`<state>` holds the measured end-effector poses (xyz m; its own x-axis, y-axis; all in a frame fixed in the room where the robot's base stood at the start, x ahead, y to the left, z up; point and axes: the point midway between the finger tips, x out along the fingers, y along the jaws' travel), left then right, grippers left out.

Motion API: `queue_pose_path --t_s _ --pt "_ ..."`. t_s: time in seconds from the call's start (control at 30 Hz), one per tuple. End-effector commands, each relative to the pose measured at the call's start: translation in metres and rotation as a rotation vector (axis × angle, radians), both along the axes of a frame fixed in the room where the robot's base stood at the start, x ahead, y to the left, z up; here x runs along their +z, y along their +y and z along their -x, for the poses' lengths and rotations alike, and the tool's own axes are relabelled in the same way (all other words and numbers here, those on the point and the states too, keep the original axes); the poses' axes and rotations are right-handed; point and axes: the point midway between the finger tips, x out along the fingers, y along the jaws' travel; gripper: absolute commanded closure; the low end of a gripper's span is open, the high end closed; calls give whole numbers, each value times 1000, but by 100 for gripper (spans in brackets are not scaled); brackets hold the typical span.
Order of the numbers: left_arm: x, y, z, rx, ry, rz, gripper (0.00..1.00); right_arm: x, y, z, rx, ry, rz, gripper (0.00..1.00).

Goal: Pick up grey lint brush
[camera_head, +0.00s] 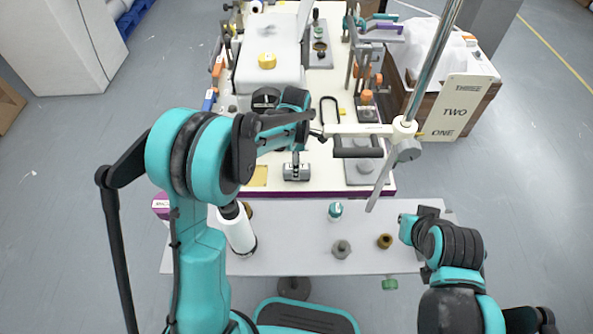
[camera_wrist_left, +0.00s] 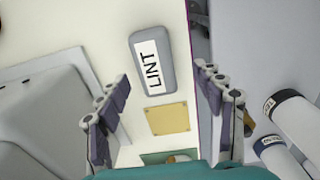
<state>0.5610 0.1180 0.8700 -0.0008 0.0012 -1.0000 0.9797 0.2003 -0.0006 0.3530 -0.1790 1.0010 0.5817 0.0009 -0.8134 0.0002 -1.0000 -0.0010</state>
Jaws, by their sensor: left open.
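The grey lint brush (camera_wrist_left: 153,60) is a rounded block with a white LINT label. It lies on the cream table top, near the purple edge. In the head view it (camera_head: 296,172) is just right of a yellow square. My left gripper (camera_wrist_left: 165,97) is open and empty. Its two fingers show apart at the left and right of the wrist view, with the brush lying beyond, in the gap between them. In the head view my arm hides much of this gripper. My right gripper (camera_head: 415,225) is low at the right, away from the brush; its jaws are unclear.
A yellow square (camera_wrist_left: 168,118) lies beside the brush. A white machine (camera_head: 265,70) stands behind. White spools (camera_wrist_left: 285,115) stand on the grey front shelf (camera_head: 290,250). A metal pole (camera_head: 437,55) with a cream clamp rises right of the brush.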

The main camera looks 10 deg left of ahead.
Motion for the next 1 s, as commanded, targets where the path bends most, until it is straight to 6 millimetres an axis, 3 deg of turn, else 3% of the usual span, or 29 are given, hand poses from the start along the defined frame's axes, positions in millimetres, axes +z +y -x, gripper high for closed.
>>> queue_pose_path --t_s 0.3,0.57,0.8,1.0 --pt "-45 -4 -7 -1 -1 0 33 -25 0 0 0 0 0 100" --pt "-49 -4 -6 -1 -1 0 33 -25 0 0 0 0 0 100" --pt "-49 -4 -7 -1 -1 0 87 -25 0 0 0 0 0 100" --pt "-49 -4 -7 -1 -1 0 88 -25 0 0 0 0 0 100"
